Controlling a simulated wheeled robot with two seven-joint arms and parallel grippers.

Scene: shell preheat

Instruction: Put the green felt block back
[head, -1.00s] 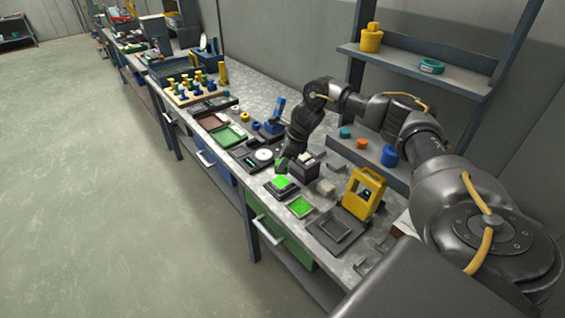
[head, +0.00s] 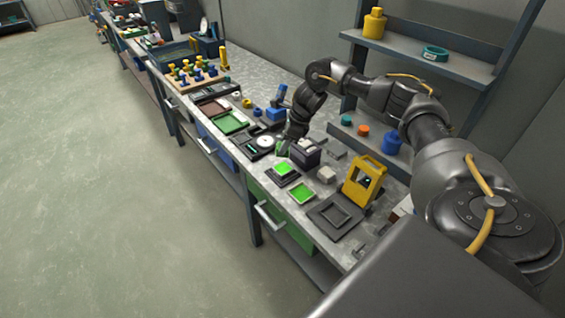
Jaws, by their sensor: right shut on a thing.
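My right gripper (head: 286,146) is over the bench, reached from the right. It is shut on a small dark green block (head: 283,150), which looks like the green felt block and is mostly hidden by the fingers. Just below it is a bright green square (head: 282,167) on a dark tray. I cannot tell whether the held block touches the tray. A second bright green square (head: 301,193) lies in a grey frame nearer to me. My left gripper is not in view.
A dark box (head: 306,154) stands close to the right of the gripper. A yellow frame-shaped stand (head: 363,181) and an empty grey tray (head: 335,216) are nearer. A black unit with a white disc (head: 264,141) lies beyond. Shelves (head: 420,55) rise behind the bench.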

